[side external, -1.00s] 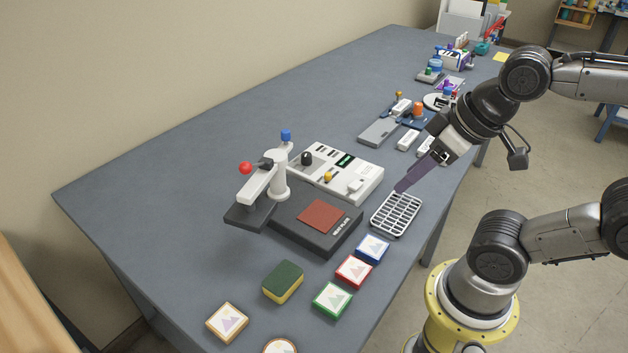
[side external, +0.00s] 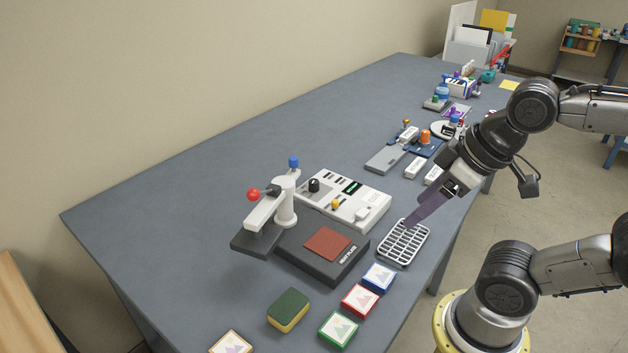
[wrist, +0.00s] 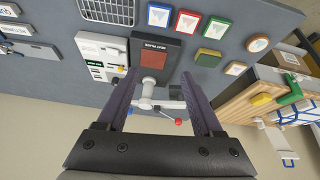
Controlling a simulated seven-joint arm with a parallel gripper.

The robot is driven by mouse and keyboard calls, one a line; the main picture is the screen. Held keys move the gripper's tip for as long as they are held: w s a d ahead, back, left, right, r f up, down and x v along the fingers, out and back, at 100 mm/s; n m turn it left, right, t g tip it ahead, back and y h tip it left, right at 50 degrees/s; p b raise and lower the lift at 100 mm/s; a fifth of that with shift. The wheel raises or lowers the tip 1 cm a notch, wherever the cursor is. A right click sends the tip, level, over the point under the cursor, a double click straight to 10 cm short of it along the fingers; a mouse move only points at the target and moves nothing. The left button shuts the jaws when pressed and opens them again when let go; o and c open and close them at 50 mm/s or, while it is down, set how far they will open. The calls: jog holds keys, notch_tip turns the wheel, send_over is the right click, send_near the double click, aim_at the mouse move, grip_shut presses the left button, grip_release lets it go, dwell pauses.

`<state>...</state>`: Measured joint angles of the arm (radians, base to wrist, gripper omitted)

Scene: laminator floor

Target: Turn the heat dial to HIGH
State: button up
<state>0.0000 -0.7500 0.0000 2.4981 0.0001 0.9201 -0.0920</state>
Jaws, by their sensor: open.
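The dial is most likely the black knob (side external: 314,185) on the back left of the white control unit (side external: 372,212); its marks are too small to read. The unit also has a yellow knob (side external: 336,204) and a dark display. In the wrist view the fingers of my gripper (wrist: 158,75) are spread wide.
A press with a white post (side external: 285,205), red ball lever (side external: 253,194) and blue knob stands left of the unit. The dark heat plate (side external: 318,262) sits in front, the wire rack (side external: 402,243) to the right. Framed tiles and a sponge (side external: 288,311) lie nearer. The table's left is clear.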

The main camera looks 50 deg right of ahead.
jog(key=w+d+r+n, duration=0.1)
jog(key=w+r+n, duration=0.4)
jog(key=w+r, duration=0.35)
jog(key=n+g, duration=0.3)
jog(key=g, duration=0.2)
send_over(314, 181)
notch_tip(314, 181, down, 13)
notch_tip(314, 181, down, 13)
jog(key=shift+f, duration=0.1)
jog(key=shift+c, duration=0.3)
grip_shut()
